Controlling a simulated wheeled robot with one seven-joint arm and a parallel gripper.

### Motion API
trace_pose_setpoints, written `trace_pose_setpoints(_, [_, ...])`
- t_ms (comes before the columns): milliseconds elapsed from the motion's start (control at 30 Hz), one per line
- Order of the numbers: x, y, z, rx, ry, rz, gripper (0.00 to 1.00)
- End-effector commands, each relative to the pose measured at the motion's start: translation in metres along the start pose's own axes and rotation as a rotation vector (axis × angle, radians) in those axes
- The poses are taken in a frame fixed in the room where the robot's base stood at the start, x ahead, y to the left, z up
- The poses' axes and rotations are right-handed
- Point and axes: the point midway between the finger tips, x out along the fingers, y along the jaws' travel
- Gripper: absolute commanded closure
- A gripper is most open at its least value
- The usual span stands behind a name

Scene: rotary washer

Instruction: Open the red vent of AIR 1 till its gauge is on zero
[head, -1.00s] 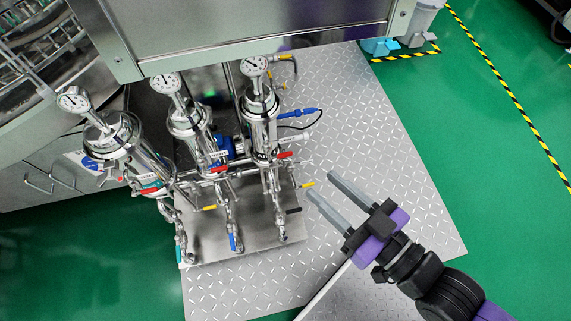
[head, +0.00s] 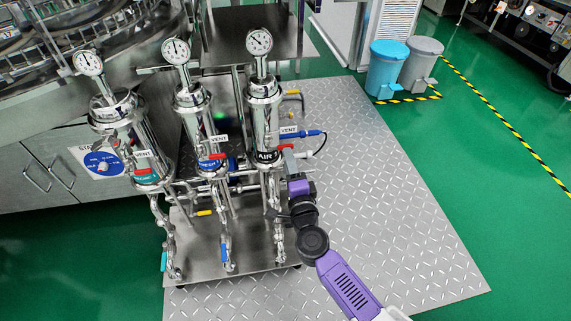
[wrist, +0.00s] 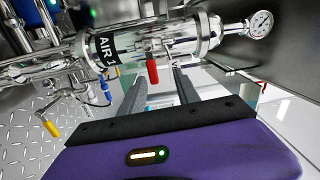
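The AIR 1 housing (head: 264,115) is the rightmost of three steel filter housings in the head view. In the wrist view its housing (wrist: 180,38) lies sideways with the AIR label. Its gauge (head: 259,42) is on top, and also shows in the wrist view (wrist: 261,23); the needle is too small to read surely. The red vent handle (wrist: 152,72) sticks out from the housing, and also shows in the head view (head: 286,147). My gripper (wrist: 158,76) is open, with the red handle between its fingertips; a gap shows. Contact cannot be told.
Two other housings (head: 192,110) (head: 128,130) with gauges stand to the left. A blue-handled valve (head: 308,133) sits right of AIR 1. A yellow handle (wrist: 52,128) is low in the wrist view. The metal plate floor (head: 400,210) to the right is clear.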

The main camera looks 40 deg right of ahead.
Motion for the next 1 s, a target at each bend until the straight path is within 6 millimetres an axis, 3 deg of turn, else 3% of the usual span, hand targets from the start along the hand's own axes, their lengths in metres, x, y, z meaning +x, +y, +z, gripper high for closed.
trace_pose_setpoints(67, [-0.002, 0.011, -0.003, 0.040, 0.012, 0.029, 0.62])
trace_pose_setpoints(233, [0.008, 0.014, -0.006, 0.069, 0.024, 0.035, 0.62])
trace_pose_setpoints(700, [0.070, 0.016, -0.007, 0.066, 0.022, 0.034, 0.62])
trace_pose_setpoints(1000, [0.075, 0.015, -0.007, 0.065, 0.021, 0.035, 0.62])
